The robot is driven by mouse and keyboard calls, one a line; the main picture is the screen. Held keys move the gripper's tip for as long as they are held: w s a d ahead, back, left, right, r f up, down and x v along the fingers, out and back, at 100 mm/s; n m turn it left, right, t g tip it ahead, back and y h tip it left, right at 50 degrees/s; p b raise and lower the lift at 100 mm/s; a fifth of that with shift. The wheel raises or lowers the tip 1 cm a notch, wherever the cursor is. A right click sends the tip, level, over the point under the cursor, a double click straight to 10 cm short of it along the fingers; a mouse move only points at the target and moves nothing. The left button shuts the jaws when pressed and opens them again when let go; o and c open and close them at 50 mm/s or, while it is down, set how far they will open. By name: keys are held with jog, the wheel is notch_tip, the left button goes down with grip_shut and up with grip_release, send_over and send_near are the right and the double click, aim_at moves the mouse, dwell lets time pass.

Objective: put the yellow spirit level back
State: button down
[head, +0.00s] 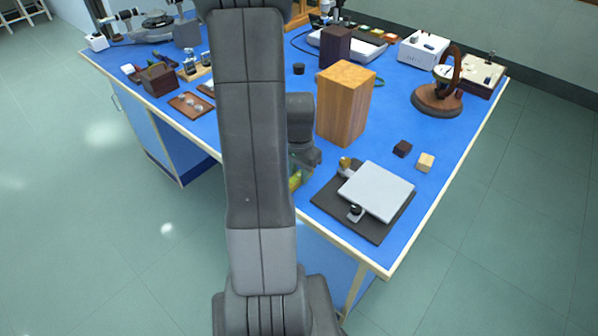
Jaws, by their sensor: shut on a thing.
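The yellow spirit level (295,182) shows only as a small yellow-green piece just right of my arm, near the front edge of the blue bench (330,190). My gripper (304,165) is shut on it. Most of the level and the gripper's fingertips are hidden behind my arm. I cannot tell whether the level touches the bench.
A tall wooden block (343,108) stands close right of my gripper. A grey plate (377,190) on a dark mat (342,212) lies at the front right corner, with a dark cube (402,148) and pale cube (426,162) behind. A round-based stand (437,99) is farther right.

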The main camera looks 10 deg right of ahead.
aim_at(299, 176)
jog(key=shift+f, duration=0.2)
jog(key=c, duration=1.2)
grip_release()
jog(key=shift+o, duration=0.2)
jog(key=shift+r, duration=0.1)
notch_tip(299, 176, up, 12)
jog(key=shift+r+p, duration=0.15)
jog(key=shift+p, duration=0.15)
jog(key=shift+f, duration=4.7)
